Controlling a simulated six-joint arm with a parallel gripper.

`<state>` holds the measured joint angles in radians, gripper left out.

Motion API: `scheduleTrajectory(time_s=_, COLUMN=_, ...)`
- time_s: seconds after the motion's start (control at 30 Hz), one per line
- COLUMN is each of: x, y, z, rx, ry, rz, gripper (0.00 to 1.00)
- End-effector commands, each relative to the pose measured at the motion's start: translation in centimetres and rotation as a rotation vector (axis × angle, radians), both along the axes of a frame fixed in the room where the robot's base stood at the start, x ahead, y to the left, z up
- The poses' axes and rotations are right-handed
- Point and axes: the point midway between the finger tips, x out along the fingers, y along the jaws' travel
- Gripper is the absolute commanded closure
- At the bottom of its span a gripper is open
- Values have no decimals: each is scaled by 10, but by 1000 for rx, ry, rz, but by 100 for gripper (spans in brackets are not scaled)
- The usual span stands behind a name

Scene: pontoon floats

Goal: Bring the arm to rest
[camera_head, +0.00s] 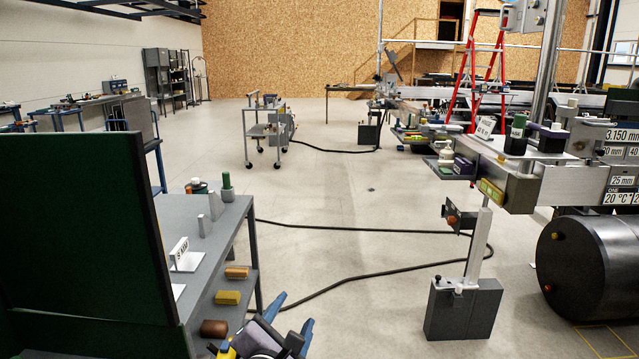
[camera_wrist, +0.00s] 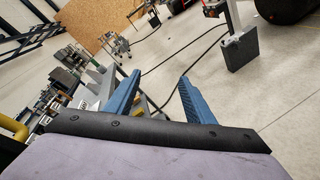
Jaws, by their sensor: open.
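My gripper (camera_head: 289,312) shows at the bottom of the head view, low and just right of the grey bench. Its two blue fingers are apart. In the wrist view my gripper (camera_wrist: 158,88) has its fingers spread with nothing between them but the background. Most of my arm is outside the head view.
A grey bench (camera_head: 225,225) with several blocks on its lower shelf stands close left of my gripper, behind a dark green panel (camera_head: 90,220). A grey pedestal block (camera_head: 463,310) and black float (camera_head: 590,270) stand right. A black cable (camera_head: 360,229) crosses the open floor.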

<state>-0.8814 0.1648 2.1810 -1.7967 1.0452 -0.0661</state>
Motion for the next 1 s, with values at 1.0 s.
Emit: scheduleTrajectory(time_s=1.0, x=-229, y=-213, z=-231, rx=1592, ry=446, rz=-1851, gripper=51)
